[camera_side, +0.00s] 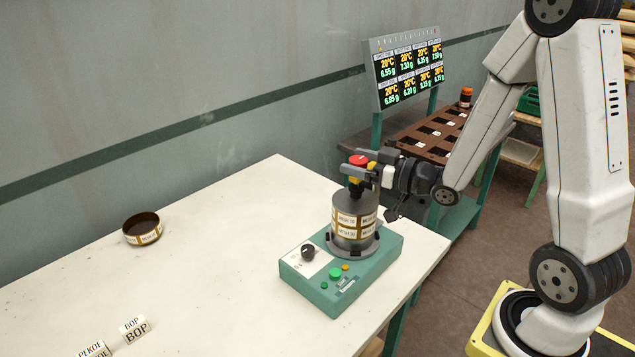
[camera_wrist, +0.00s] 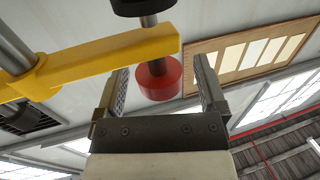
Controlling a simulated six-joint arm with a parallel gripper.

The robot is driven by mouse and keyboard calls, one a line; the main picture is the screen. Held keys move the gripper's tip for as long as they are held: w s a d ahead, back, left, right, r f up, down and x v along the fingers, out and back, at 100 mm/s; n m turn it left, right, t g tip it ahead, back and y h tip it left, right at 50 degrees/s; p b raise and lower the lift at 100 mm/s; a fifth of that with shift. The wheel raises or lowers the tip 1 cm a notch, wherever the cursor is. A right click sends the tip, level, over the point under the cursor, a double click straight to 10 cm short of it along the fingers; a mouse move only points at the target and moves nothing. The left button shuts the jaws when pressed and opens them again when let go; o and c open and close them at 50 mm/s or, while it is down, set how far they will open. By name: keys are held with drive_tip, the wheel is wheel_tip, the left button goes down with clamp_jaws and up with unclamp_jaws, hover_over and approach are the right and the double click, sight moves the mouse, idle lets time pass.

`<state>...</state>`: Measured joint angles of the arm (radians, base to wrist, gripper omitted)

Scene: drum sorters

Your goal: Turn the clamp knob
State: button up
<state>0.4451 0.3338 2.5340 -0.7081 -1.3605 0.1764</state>
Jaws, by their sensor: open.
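The clamp knob is a red cylinder (camera_side: 358,160) at the top of the sieve stack in the side view; it also shows in the wrist view (camera_wrist: 158,82). A yellow clamp bar (camera_wrist: 95,62) lies just past it. My gripper (camera_wrist: 161,75) is open, with one finger on each side of the red knob and gaps visible on both sides. In the side view my gripper (camera_side: 362,165) reaches in from the right at knob height. The grey drum stack (camera_side: 355,215) with labels stands upright on the green shaker base (camera_side: 340,272). The gripper partly hides the clamp bar there.
The base has a black dial (camera_side: 308,251) and a green button (camera_side: 336,273). A round sieve pan (camera_side: 142,229) and small label blocks (camera_side: 133,329) lie left on the white table (camera_side: 220,270). A brown rack (camera_side: 430,135) and display (camera_side: 405,70) stand behind.

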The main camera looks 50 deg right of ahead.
drive_tip(key=shift+d+n+g+y, duration=0.1)
drive_tip(key=shift+n+g+y, duration=0.2)
drive_tip(key=shift+n+y, duration=0.55)
